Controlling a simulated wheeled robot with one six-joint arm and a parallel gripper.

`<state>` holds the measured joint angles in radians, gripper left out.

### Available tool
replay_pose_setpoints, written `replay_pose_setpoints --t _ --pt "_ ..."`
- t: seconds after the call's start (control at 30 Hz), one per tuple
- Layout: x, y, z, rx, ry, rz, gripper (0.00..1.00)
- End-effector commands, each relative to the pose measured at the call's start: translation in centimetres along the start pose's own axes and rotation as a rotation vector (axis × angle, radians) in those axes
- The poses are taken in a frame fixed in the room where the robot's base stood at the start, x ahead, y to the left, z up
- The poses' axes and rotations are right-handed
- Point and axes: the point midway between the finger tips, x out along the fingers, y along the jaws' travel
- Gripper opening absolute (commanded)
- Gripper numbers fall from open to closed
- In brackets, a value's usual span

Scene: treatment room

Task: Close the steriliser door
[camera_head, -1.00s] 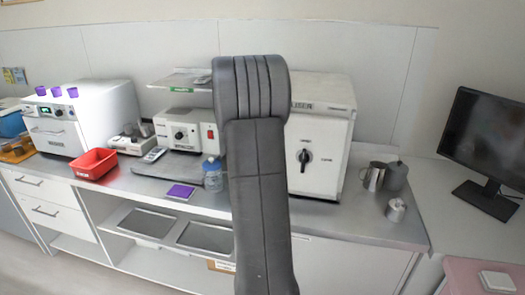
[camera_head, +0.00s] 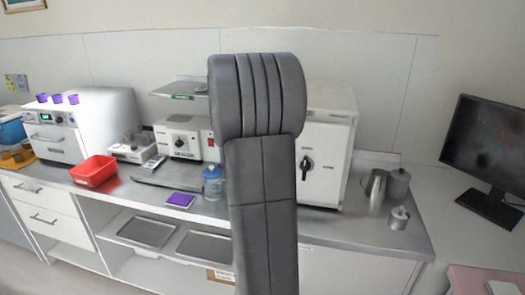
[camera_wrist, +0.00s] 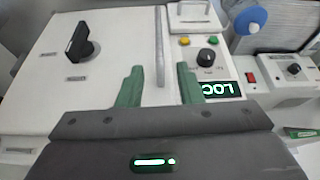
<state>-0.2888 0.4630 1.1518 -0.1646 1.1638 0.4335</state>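The steriliser (camera_head: 330,97) is a white box on the counter, right of centre in the head view, partly hidden behind my arm. Its white door (camera_head: 330,150) carries a black handle (camera_head: 306,167) and looks flush with the body. In the wrist view the door (camera_wrist: 110,35) lies at left with the black handle (camera_wrist: 82,42). A grey upright bar (camera_wrist: 161,45) runs beside the control panel, which has a black knob (camera_wrist: 207,56) and an inverted lit "LOC" display (camera_wrist: 222,89). My gripper (camera_wrist: 160,84) has its green fingers apart, with the bar showing between and beyond them; contact is unclear.
A blue-capped bottle (camera_head: 213,185), a device with a red switch (camera_head: 180,137) and a red bin (camera_head: 94,171) stand left of my arm. Metal jugs (camera_head: 377,185) and a small pot (camera_head: 399,218) stand right of the steriliser. A monitor (camera_head: 490,150) is further right.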

Motion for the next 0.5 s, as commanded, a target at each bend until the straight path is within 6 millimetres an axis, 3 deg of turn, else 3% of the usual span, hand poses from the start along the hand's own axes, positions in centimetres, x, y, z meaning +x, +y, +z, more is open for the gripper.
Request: replay_pose_setpoints --t 0.2,0.5 --pt "-3.0 0.0 0.0 0.000 0.001 -0.001 0.33" --pt "-3.7 0.0 0.0 0.000 0.000 0.000 0.33"
